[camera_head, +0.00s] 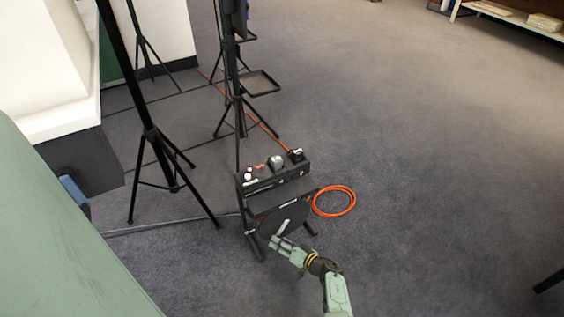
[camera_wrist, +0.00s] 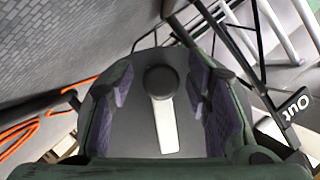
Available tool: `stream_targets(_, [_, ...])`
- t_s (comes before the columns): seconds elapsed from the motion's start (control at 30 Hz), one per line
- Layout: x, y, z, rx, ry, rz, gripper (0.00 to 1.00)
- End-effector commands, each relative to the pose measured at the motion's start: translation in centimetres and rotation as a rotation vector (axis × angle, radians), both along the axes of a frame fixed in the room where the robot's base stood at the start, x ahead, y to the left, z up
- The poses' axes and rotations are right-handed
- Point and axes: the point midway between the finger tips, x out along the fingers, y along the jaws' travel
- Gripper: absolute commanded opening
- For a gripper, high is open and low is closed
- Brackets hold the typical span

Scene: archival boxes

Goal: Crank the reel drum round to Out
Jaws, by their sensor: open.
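The reel drum (camera_head: 290,213) is a dark disc on the front of a black stand. Its crank has a pale arm (camera_wrist: 165,125) and a round dark knob (camera_wrist: 161,81), both in the middle of the wrist view. A tag reading "Out" (camera_wrist: 294,106) shows at the right of that view, apart from the knob. My gripper (camera_head: 275,242) is at the front of the drum, beside the crank. In the wrist view my gripper (camera_wrist: 160,92) is open, one finger on each side of the knob. Gaps show between fingers and knob. I cannot tell how deep the knob sits between them.
An orange cable coil (camera_head: 334,201) lies on the carpet right of the stand. Black tripods (camera_head: 165,165) stand behind and to the left. Small items (camera_head: 276,162) sit on the stand's top. A shelf (camera_head: 510,18) stands far right.

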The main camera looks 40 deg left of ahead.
Motion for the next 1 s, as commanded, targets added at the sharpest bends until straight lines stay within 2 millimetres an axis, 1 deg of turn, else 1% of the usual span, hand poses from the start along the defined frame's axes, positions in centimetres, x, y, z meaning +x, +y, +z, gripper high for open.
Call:
stream_targets(0.07, [0.01, -0.02, 0.01, 0.000, 0.000, 0.000, 0.44])
stream_targets(0.7, [-0.03, -0.04, -0.02, 0.000, -0.001, 0.000, 0.01])
stream_targets(1.0, [-0.04, -0.04, -0.03, -0.001, 0.000, 0.001, 0.00])
